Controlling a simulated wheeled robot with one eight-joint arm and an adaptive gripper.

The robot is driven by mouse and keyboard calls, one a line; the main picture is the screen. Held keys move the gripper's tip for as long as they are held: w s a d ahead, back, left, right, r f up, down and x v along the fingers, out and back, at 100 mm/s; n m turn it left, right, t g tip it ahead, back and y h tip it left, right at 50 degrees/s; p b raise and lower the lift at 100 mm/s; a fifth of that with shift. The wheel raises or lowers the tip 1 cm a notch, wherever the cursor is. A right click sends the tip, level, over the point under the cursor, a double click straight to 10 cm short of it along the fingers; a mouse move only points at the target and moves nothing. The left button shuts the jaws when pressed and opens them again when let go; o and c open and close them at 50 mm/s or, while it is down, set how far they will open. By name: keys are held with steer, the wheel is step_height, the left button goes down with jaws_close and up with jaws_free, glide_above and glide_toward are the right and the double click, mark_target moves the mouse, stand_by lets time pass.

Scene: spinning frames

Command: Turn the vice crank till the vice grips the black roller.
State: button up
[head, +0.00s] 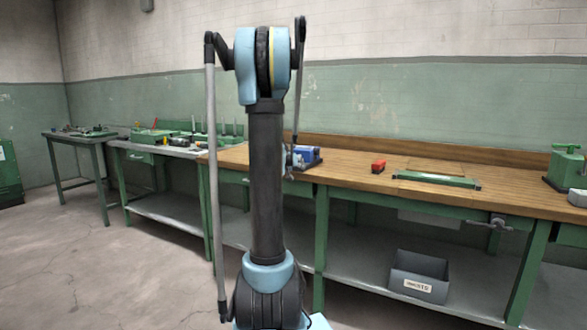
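A blue vice (309,156) stands on the wooden bench top, just right of my arm's dark column, which covers its left part. A thin link of my arm comes down from the upper right joint to the vice's near left side. At its lower end is a small grey shape that seems to be my gripper (289,162), overlapping the vice in the picture. Whether it touches the crank, and whether its fingers are open or shut, is too small to tell. I cannot make out the crank or the black roller clearly.
A metal clamp fitting (490,223) juts from the front edge. A grey bin (418,276) sits on the lower shelf. Floor at left is clear.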

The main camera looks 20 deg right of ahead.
steer(key=shift+s, duration=0.1)
steer(key=v, duration=1.2)
steer(key=shift+f, duration=0.1)
stand_by(0.3)
